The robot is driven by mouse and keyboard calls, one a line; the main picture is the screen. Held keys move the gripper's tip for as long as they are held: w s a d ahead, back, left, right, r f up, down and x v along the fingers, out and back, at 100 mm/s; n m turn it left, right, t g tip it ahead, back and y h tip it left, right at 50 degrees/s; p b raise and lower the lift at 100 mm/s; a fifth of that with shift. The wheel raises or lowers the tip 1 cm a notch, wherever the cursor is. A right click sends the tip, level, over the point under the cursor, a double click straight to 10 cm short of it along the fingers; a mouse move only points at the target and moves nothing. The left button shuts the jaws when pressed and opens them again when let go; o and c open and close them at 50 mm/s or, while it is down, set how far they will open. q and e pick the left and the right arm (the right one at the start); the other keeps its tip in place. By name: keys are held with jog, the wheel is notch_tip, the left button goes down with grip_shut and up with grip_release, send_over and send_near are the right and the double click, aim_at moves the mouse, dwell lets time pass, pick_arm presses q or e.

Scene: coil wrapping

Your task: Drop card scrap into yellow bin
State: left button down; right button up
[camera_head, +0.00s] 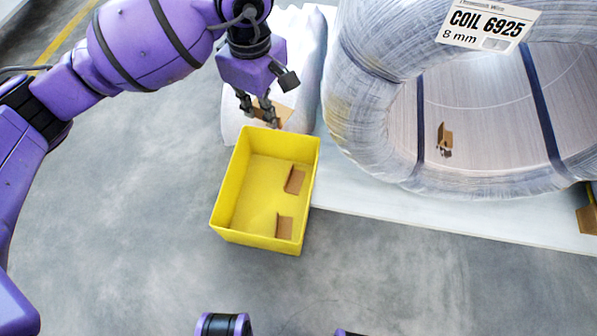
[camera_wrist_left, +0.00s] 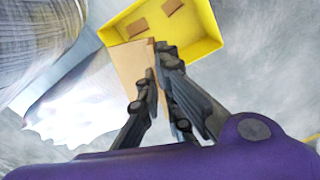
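The yellow bin (camera_head: 230,190) stands on the floor, open side up, left of the wrapped coil. Two bent brown card scraps (camera_head: 294,181) (camera_head: 285,227) lie inside it. My left gripper (camera_head: 257,117) is just beyond the bin's far rim, with its fingers pointing down. It is shut on a brown card scrap (camera_head: 282,114), partly hidden by the fingers. In the left wrist view the held scrap (camera_wrist_left: 128,62) sits at the fingertips, with the bin (camera_wrist_left: 205,47) just beyond. My right gripper is not in view.
The plastic-wrapped coil (camera_head: 370,110) with dark straps lies on a pale platform (camera_head: 450,222) at right. A small brown card piece (camera_head: 445,136) shows in its opening. White wrapping (camera_head: 305,60) hangs behind the bin. Grey floor is clear left and in front.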

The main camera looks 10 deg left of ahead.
pick_arm(q)
notch_tip(320, 180, down, 32)
jog(key=a+n+b, duration=0.1)
jog(key=n+b, duration=0.5)
jog(key=n, duration=1.6)
jog(key=shift+s+a+r, duration=0.15)
jog(key=shift+s+a, duration=0.15)
jog(key=shift+s, duration=0.15)
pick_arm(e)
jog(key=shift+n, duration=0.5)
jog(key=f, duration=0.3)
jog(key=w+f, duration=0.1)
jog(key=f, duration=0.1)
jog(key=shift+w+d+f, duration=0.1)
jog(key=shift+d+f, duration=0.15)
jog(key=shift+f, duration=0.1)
pick_arm(q)
jog(key=c, duration=2)
grip_release()
jog(key=shift+o, duration=0.7)
notch_tip(320, 180, up, 12)
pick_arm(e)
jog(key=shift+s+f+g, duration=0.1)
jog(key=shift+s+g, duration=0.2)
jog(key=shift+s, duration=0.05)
